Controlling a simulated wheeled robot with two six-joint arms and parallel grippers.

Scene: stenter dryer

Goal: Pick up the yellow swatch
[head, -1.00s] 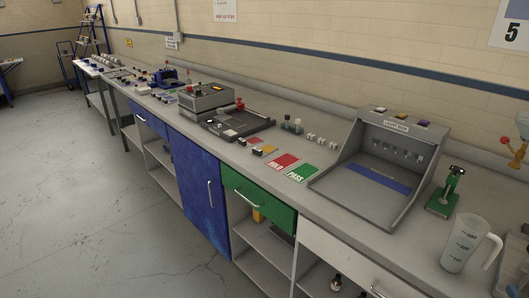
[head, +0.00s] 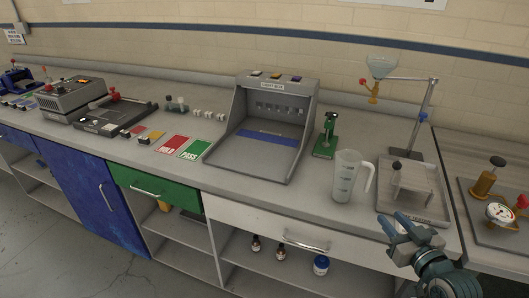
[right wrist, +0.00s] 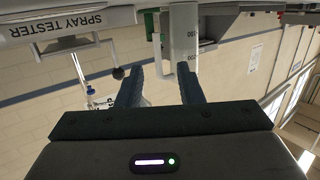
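The yellow swatch (head: 155,136) lies flat on the bench, left of the red HOLD card and beside a red swatch (head: 138,129). Small dark-topped pieces sit at the front edges of both swatches. My right gripper (head: 391,232) is at the lower right of the head view, by the front of the bench and far from the swatch. In the right wrist view its two fingers (right wrist: 160,85) stand apart with nothing held between them. The swatch is not seen in that view. My left gripper is not in view.
The red HOLD card (head: 173,144) and green PASS card (head: 194,149) lie left of the grey light box (head: 262,130). A green stand (head: 326,138), a clear jug (head: 346,177) and the spray tester tray (head: 412,190) stand near my right gripper. A press (head: 65,96) is at left.

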